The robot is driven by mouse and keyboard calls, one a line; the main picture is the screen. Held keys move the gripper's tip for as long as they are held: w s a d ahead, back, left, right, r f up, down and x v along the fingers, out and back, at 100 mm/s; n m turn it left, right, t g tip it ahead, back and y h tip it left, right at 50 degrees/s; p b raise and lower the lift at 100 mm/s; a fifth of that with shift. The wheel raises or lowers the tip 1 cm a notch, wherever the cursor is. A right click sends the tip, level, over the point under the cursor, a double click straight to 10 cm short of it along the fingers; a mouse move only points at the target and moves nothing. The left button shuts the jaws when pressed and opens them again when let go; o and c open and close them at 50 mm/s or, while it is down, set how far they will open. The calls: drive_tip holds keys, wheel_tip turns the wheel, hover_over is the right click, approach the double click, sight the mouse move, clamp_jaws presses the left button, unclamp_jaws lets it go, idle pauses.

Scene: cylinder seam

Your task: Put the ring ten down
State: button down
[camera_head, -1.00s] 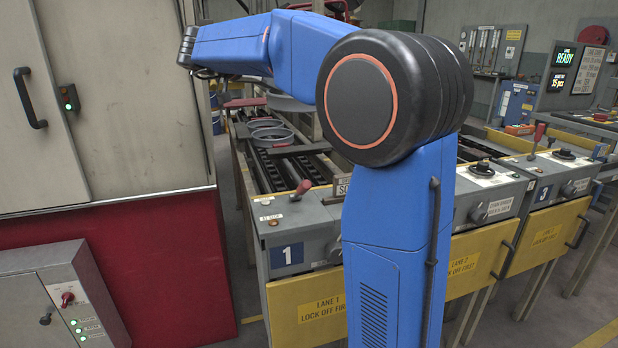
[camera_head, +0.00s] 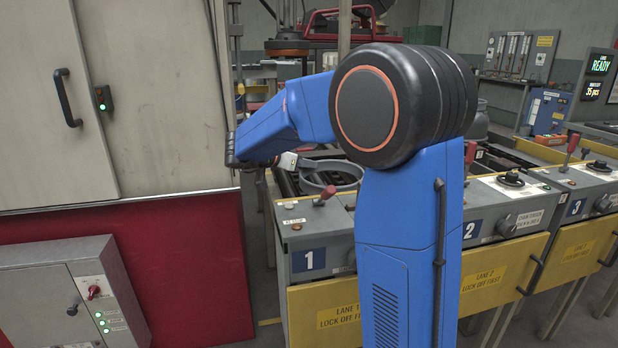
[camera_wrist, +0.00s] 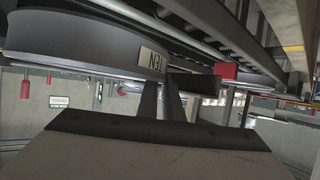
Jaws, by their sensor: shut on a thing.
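The ring (camera_head: 345,178) is a grey, wide, open hoop at the near end of lane 1 in the head view. In the wrist view, which is upside down, the ring (camera_wrist: 75,47) fills the upper left and bears a pale tag reading TEN. My gripper (camera_head: 311,165) is shut on the ring's wall at its left side. Its dark fingers (camera_wrist: 166,98) show beside the tag in the wrist view. Lane 1 (camera_head: 295,262) has dark rails under and behind the ring. I cannot tell whether the ring touches them.
A red-knobbed lever (camera_head: 328,193) stands on lane 1's front panel, close to the ring. A tall cabinet (camera_head: 150,100) with a red base is left of the lane. Lane 2 (camera_head: 490,285) and lane 3 (camera_head: 590,255) lie to the right.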

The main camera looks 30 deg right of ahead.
sight(307, 174)
drive_tip(key=shift+f, duration=1.95)
drive_tip(key=c, duration=1.9)
unclamp_jaws()
drive_tip(key=v, duration=1.2)
